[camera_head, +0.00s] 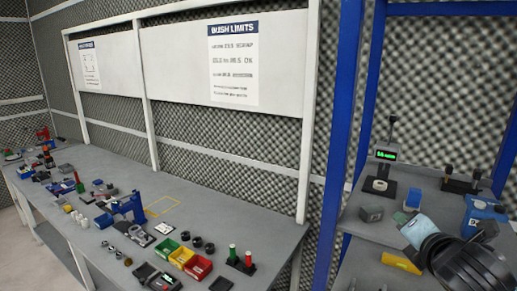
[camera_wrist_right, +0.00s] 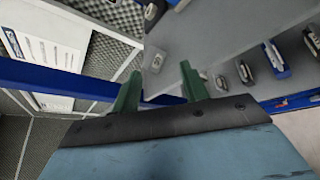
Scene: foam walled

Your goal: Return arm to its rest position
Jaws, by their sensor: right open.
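My right gripper (camera_wrist_right: 160,88) shows in the wrist view with its two green fingers apart and nothing between them. Its light blue body fills the bottom of that view. In the head view my right arm (camera_head: 470,265) comes in at the lower right, over the right-hand bench, with black and light blue parts; its fingers cannot be made out there. My left arm and left gripper are in neither view.
The long grey bench (camera_head: 285,232) on the left carries bins, including a red bin (camera_head: 198,268), and small parts. A blue post (camera_head: 343,110) stands between it and the right bench. Near my right arm are a digital gauge (camera_head: 385,155), a yellow item (camera_head: 401,262) and a blue container (camera_head: 482,213).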

